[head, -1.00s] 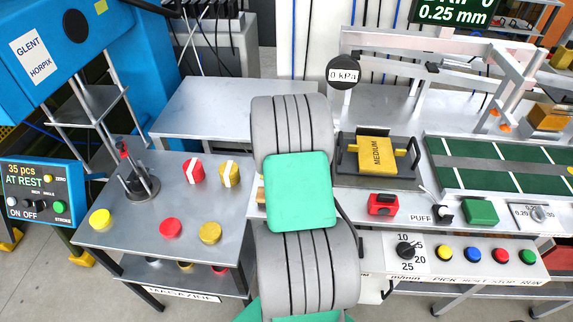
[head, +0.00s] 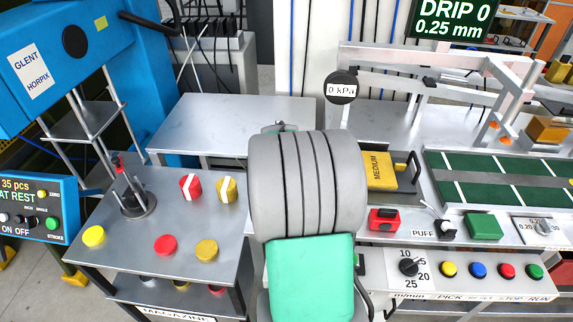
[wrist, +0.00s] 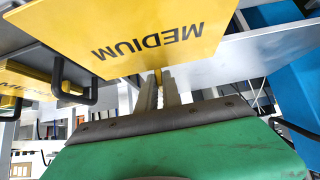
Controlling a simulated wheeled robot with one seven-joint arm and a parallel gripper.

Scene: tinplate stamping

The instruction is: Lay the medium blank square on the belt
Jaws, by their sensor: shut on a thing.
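My gripper (wrist: 160,92) is shut on a yellow blank marked MEDIUM (wrist: 150,25) by its near edge, where a bit of yellow shows between the fingers. The blank fills the top of the wrist view and its far part is cut off. In the head view my arm hides the gripper and the held blank. Another yellow piece marked MEDIUM (head: 380,171) lies in a dark tray with black handles (head: 405,187), right of my arm. The green belt (head: 475,168), with white cross lines, lies farther right.
A low steel table (head: 130,235) with red and yellow round pieces stands at left, by the blue press (head: 75,75). A bare grey table (head: 235,125) lies behind my arm. A red device (head: 383,220), a green block (head: 484,227) and a button panel (head: 470,270) line the front.

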